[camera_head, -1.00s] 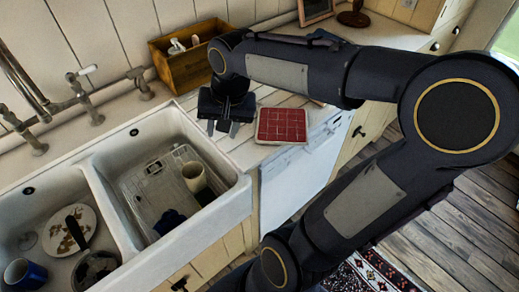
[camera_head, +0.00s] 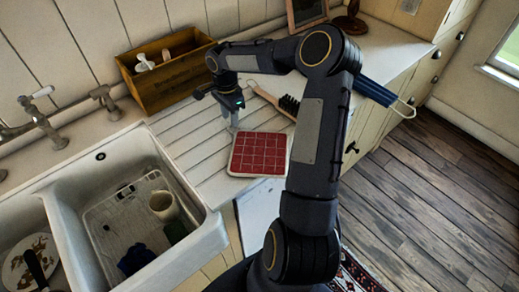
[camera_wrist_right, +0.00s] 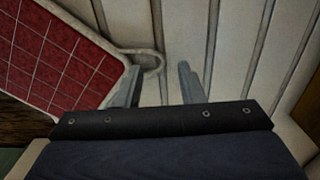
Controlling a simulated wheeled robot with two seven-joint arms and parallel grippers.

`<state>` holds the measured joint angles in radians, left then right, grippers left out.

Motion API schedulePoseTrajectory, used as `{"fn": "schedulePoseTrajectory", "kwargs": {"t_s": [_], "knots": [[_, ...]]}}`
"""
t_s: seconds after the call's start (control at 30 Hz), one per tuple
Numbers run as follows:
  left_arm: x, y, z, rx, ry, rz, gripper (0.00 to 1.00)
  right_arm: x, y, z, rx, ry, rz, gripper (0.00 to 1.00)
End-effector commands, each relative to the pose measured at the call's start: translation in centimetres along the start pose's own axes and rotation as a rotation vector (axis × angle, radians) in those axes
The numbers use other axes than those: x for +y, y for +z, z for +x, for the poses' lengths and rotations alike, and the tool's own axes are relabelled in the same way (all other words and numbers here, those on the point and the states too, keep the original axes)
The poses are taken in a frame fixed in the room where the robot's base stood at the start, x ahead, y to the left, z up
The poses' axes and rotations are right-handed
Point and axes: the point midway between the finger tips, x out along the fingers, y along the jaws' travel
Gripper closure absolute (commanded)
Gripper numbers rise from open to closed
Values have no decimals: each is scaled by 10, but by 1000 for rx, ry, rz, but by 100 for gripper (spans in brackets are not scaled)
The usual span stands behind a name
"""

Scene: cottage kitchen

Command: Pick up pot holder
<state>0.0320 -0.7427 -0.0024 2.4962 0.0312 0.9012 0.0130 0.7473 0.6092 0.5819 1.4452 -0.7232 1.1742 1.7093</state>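The pot holder (camera_head: 258,153) is a red square with white grid lines and a pale border. It lies flat near the front edge of the ridged white drainboard, right of the sink. In the right wrist view the pot holder (camera_wrist_right: 62,62) fills the upper left, and its pale corner loop (camera_wrist_right: 152,60) lies close to the left finger. My right gripper (camera_head: 233,122) points down just behind the pot holder's back left corner. Its fingers (camera_wrist_right: 161,72) are apart, with no visible grip on the loop.
The white double sink (camera_head: 195,226) holds a cup (camera_head: 163,206) and a plate (camera_head: 28,262). A wooden box (camera_head: 180,82) stands behind. A brush (camera_head: 289,104) lies right of the gripper. A blue item (camera_head: 375,91) is at the counter's front right.

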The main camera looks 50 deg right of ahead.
Motion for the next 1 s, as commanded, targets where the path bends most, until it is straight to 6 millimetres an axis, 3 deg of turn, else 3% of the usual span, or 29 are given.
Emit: {"fn": "schedulePoseTrajectory", "kwargs": {"t_s": [0.17,0.4,0.7,1.0], "knots": [[2,-2,-5,0,0,0,64,0,0,18,-1,1,-1,65],[2,-2,-4,0,0,0,64,0,0,21,1,-1,-2,65],[2,-2,-4,0,0,0,64,0,0,21,1,-1,-2,100],[2,-2,-4,0,0,0,64,0,0,20,1,-1,-2,100]]}}
